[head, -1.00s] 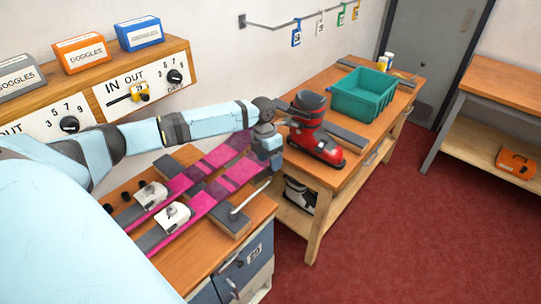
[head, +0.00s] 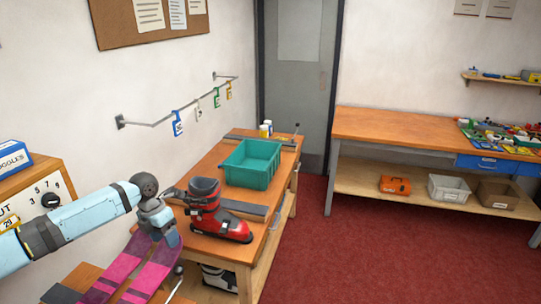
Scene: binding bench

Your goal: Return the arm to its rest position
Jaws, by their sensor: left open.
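My left arm comes in from the left, and its light-blue left gripper (head: 168,238) points down, open, with nothing visible between its fingers. It is in front of the pink skis (head: 143,277) in the picture, over their far ends; I cannot tell the height between them. A red and black ski boot (head: 217,217) stands upright on the wooden bench (head: 208,163), just right of the gripper. My right gripper is not in view.
A teal crate (head: 251,165) stands behind the boot. Tags hang from a wall rail (head: 150,124). The goggles shelf (head: 45,170) is close to my left arm. Another workbench (head: 390,126) stands at the back right. The red floor between is clear.

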